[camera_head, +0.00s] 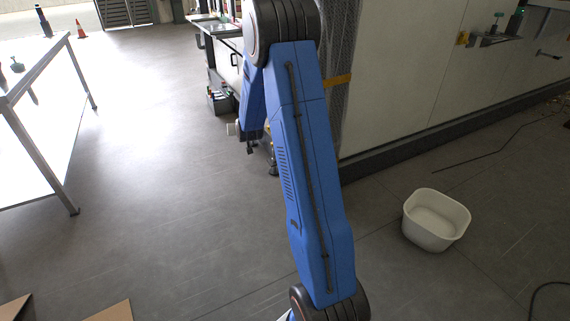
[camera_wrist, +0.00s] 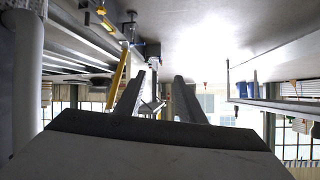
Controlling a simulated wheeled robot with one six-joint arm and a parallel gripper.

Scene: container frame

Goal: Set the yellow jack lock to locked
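In the wrist view a slim yellow bar (camera_wrist: 119,78) slants just left of my left finger. A smaller yellow piece (camera_wrist: 106,22) sits above it among dark metal parts. I cannot tell which of these is the jack lock, or its setting. My gripper (camera_wrist: 158,78) has its two fingers apart, with nothing seen held between them. The yellow bar appears beside the fingers, not between them; I cannot tell if they touch. In the head view my blue arm hides much of the area around my gripper, and no jack lock can be made out there.
A yellow band (camera_head: 337,80) crosses the container frame's edge behind my arm. A white tub (camera_head: 436,220) stands on the floor at the right. A table (camera_head: 38,68) stands at the left, and an orange cone (camera_head: 81,30) beyond it. The floor between is largely clear.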

